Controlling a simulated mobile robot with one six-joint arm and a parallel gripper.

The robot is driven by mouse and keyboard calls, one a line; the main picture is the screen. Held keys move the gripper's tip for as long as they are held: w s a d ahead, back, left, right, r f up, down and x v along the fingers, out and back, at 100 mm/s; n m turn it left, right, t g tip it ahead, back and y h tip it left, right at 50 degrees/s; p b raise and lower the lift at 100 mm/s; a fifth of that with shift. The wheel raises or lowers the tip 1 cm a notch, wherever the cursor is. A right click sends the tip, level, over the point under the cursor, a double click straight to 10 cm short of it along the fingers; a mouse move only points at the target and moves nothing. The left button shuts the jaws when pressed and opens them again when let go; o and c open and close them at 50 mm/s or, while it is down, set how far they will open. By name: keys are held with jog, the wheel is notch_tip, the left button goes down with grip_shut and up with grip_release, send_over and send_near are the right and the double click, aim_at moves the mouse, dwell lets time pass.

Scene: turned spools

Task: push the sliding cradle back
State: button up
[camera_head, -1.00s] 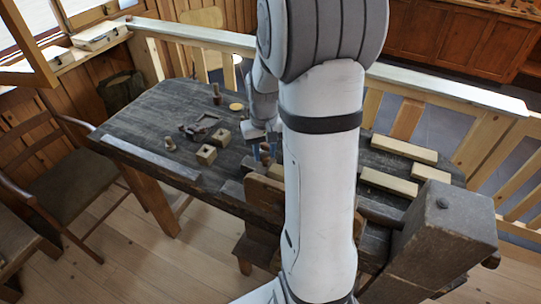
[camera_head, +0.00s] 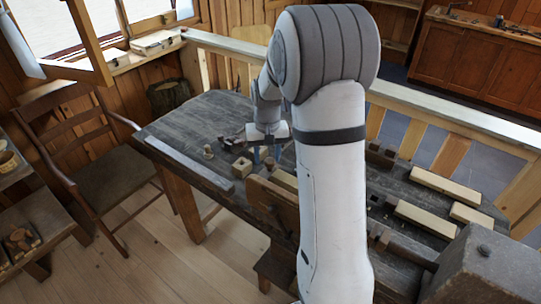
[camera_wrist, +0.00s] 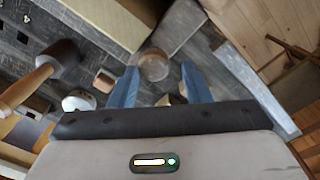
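My gripper (camera_head: 266,157) is over the dark workbench, its two blue fingers pointing down. In the wrist view the fingers (camera_wrist: 160,88) are spread apart. A round wooden piece (camera_wrist: 153,65) shows between and beyond the fingertips; I cannot tell whether they touch it. A dark low frame (camera_head: 231,144) left of my gripper in the head view may be the sliding cradle, but it is partly hidden and I cannot be sure. A small turned spool (camera_head: 208,152) stands left of it. A wooden block with a hole (camera_head: 242,167) sits in front.
Pale wooden bars (camera_head: 428,219) lie on the bench's right part. An upright wooden board (camera_head: 272,207) stands at the front edge. A mallet (camera_wrist: 38,82) lies left of the fingers in the wrist view. The bench's far left corner (camera_head: 190,118) is clear.

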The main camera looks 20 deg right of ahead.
jog(key=shift+o, duration=0.7)
jog(key=shift+s+d, duration=0.1)
jog(key=shift+s, duration=0.05)
jog(key=shift+r+b, duration=0.6)
jog(key=shift+r, duration=3.3)
